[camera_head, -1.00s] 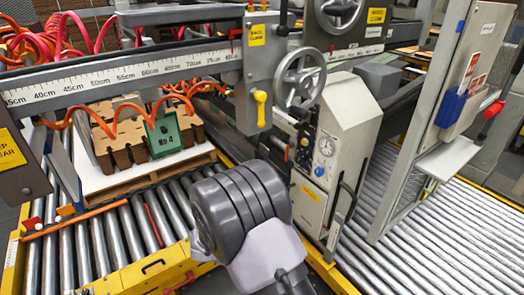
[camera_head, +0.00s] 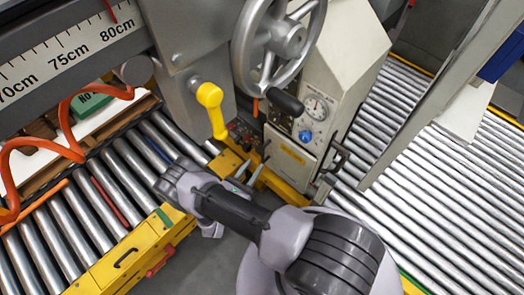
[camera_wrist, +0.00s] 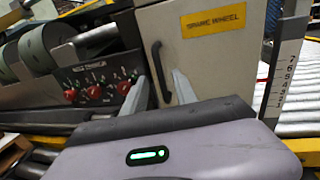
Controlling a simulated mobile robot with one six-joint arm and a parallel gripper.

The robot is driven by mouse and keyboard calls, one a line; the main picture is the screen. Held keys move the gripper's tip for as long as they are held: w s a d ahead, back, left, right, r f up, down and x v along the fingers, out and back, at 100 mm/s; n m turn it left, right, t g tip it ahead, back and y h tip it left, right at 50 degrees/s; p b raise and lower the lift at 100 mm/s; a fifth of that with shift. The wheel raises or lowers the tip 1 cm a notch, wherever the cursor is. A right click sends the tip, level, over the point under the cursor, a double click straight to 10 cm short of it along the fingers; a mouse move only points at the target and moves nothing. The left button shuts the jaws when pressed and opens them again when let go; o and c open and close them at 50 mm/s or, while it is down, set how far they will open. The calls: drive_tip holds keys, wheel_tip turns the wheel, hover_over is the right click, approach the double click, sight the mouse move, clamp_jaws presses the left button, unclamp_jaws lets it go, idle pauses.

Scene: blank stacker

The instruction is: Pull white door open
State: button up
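The white door (camera_wrist: 215,45), with a yellow label, is on the front of the pale cabinet and looks closed. It also shows in the head view (camera_head: 291,147). Its black bar handle (camera_wrist: 160,72) stands near the door's left edge in the wrist view. My gripper (camera_wrist: 160,88) is open and empty, its two pale fingers apart. In the wrist view the handle appears between the fingertips; I cannot tell whether they touch it or how deep the gap is. In the head view my gripper (camera_head: 250,170) points at the lower left of the door.
A control panel with red knobs (camera_wrist: 105,90) sits left of the door. A handwheel (camera_head: 280,38) and a yellow lever (camera_head: 211,108) are above and left of it. Roller conveyors lie left (camera_head: 75,225) and right (camera_head: 450,190). Grey floor (camera_head: 205,255) shows below my arm.

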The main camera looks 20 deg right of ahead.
sight(263, 152)
drive_tip(key=b+x, duration=0.1)
drive_tip(key=x, duration=0.6)
drive_tip(key=shift+w+d, duration=0.25)
drive_tip(key=shift+d, duration=0.05)
clamp_jaws()
idle(0.9)
